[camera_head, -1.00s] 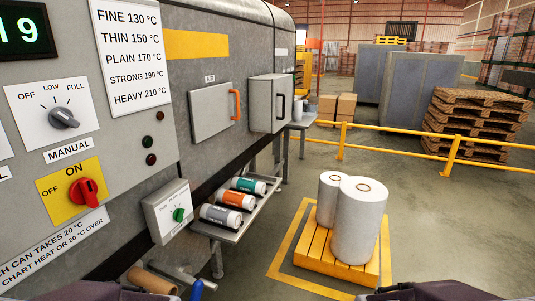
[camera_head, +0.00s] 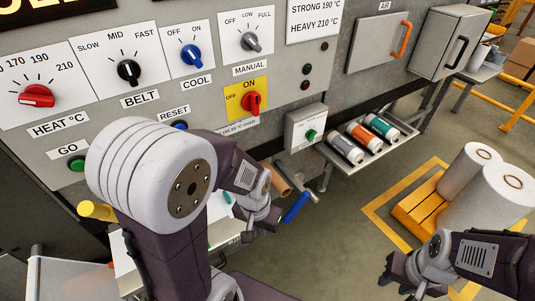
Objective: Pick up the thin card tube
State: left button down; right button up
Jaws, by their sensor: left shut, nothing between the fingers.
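A brown card tube (camera_head: 276,179) shows below the machine's front, tilted, just right of my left forearm. Its lower end is beside a grey crank with a blue handle (camera_head: 295,207). I cannot tell whether it is the thin one. My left gripper (camera_head: 262,222) is shut and empty, just below and left of the tube and apart from it. My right gripper (camera_head: 396,272) hangs at the lower right, far from the tube. Its fingers are dark and small, and I cannot tell whether they are open.
The grey machine panel (camera_head: 215,75) with knobs fills the back. A shelf (camera_head: 372,161) holds several labelled rolls. White rolls (camera_head: 470,165) stand on a yellow pallet (camera_head: 417,211) at the right. A yellow cylinder (camera_head: 97,211) shows at the left. Floor between shelf and pallet is clear.

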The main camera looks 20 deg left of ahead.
aim_at(279, 185)
jog(key=u, duration=0.8)
jog(key=i+l+u, duration=0.1)
jog(key=u, duration=0.3)
jog(key=l+u, duration=0.35)
jog(key=i+l+u, duration=0.1)
jog(key=u, duration=0.3)
jog(key=l+u, duration=0.4)
jog(key=j, duration=0.1)
